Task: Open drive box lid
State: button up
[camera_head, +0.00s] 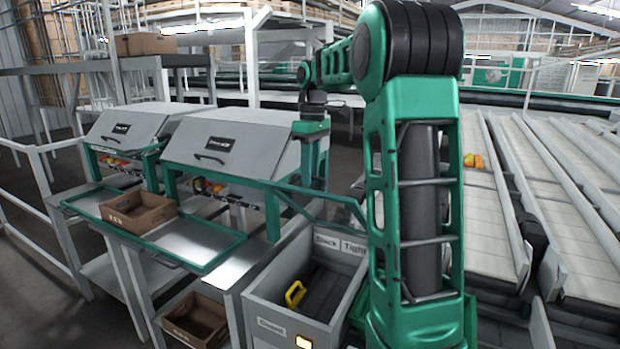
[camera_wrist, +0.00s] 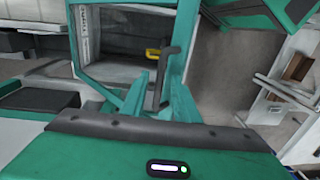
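The grey drive box (camera_head: 262,308) stands at the lower middle of the head view. It carries "Slack", "Tight" and "Closed" labels and a small lit lamp. Its inside, with a yellow handle (camera_head: 295,293), is visible from above. A teal frame (camera_wrist: 82,45) borders the opening in the wrist view; I cannot tell whether this is the lid. The yellow handle also shows in the wrist view (camera_wrist: 152,54). My gripper (camera_wrist: 158,84) has its teal fingers apart around a dark bent handle (camera_wrist: 164,62); contact is unclear. In the head view its fingertips are hard to make out.
Two grey hooded machines (camera_head: 232,140) stand to the left behind a teal-edged tray table (camera_head: 205,240) holding a cardboard box (camera_head: 138,212). Another cardboard box (camera_head: 196,320) sits on a lower shelf. White conveyor lanes (camera_head: 550,170) fill the right.

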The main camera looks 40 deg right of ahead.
jog(key=shift+a+f, duration=0.1)
jog(key=shift+a, duration=0.1)
jog(key=shift+s+a+r, duration=0.1)
jog(key=shift+s+r, duration=0.45)
jog(key=shift+s, duration=0.2)
jog(key=shift+w+d+r, duration=0.2)
jog(key=shift+d+r, duration=0.05)
jog(key=shift+d, duration=0.05)
jog(key=w+d+r, duration=0.2)
jog(key=d+r, duration=0.3)
jog(key=r, duration=0.5)
jog(key=shift+w+d, duration=0.15)
jog(key=shift+w, duration=0.05)
dwell(0.6)
grip_shut()
jog(key=s+a+f+n, duration=0.2)
jog(key=a+n, duration=0.3)
jog(key=n, duration=0.4)
jog(key=s+a+f+n, duration=0.1)
jog(key=s+a+n, duration=0.3)
jog(key=n, duration=0.5)
jog(key=shift+s+a+f, duration=0.3)
jog(key=shift+a+f, duration=0.05)
jog(key=shift+a, duration=0.2)
